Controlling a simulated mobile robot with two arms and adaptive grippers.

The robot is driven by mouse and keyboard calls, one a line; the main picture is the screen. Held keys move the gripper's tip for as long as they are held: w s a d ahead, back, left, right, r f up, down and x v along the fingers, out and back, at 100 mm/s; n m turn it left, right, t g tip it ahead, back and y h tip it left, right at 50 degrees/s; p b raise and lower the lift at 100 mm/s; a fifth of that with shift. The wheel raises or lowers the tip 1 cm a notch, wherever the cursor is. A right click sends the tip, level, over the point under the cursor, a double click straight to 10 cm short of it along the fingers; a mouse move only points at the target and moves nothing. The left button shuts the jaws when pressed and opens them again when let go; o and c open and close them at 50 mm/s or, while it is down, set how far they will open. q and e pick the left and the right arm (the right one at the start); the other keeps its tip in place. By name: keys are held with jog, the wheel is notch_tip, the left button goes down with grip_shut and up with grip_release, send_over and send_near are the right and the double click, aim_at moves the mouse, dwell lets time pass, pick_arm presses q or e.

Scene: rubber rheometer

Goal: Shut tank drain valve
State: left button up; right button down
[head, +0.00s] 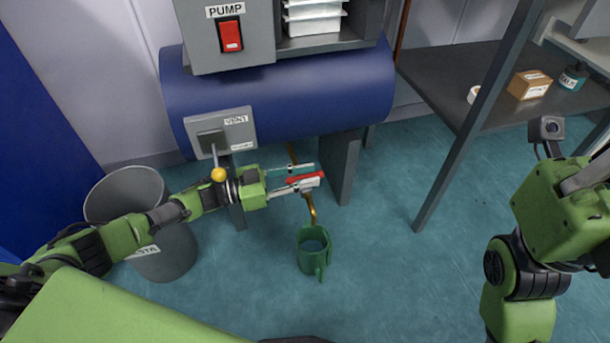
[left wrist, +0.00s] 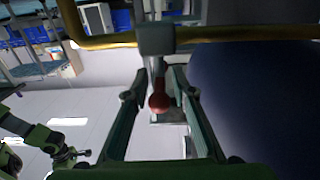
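The drain valve has a grey body (left wrist: 156,40) on a brass pipe (left wrist: 105,42), with a short stem ending in a red knob (left wrist: 159,103). My left gripper (head: 305,178) is under the blue tank (head: 300,95). In the left wrist view (left wrist: 160,108) its two fingers stand apart on either side of the red knob, with a gap visible on both sides. In the head view the arm and fingers hide most of the valve; a red strip shows at the fingers. My right gripper (head: 590,175) is at the right edge, partly cut off.
A grey bin (head: 165,255) stands at the left. The vent lever's yellow knob (head: 218,174) is close to my left wrist. A dark shelf (head: 440,75) is at the right.

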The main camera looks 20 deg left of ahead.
pick_arm(q)
jog(key=v, duration=0.7)
jog(key=shift+a, duration=0.2)
jog(key=shift+s, duration=0.15)
dwell(0.5)
